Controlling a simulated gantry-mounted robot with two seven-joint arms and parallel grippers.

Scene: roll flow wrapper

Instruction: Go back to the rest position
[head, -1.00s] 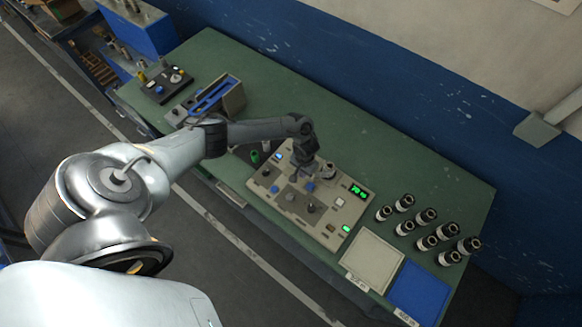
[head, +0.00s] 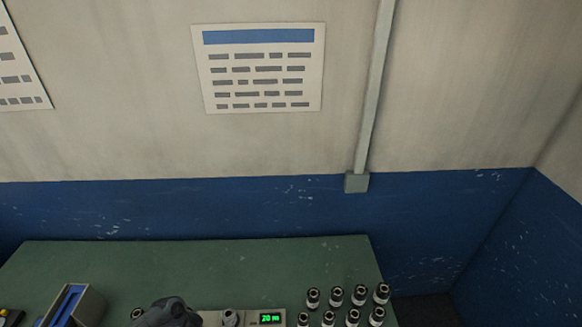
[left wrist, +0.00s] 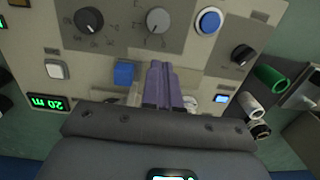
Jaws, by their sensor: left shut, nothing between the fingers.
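In the left wrist view, my left gripper (left wrist: 162,84) has its two purple-grey fingers together with nothing between them. It is over the beige control panel (left wrist: 190,60), which carries dark and grey knobs, a round blue button (left wrist: 208,20), a square blue button (left wrist: 124,72) and a green display (left wrist: 48,102) reading 20 m. I cannot tell whether the fingertips touch the panel. In the head view, the dark end of my left arm shows at the bottom edge, beside the panel's display (head: 270,318); the fingers are out of sight there. My right gripper is in neither view.
The green bench (head: 200,265) runs along the blue and grey wall (head: 200,205). Several black-and-white cylinders (head: 336,296) stand at the bench's right. A blue-topped holder (head: 72,305) is at the left. Green and white tubes (left wrist: 272,78) lie beside the panel.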

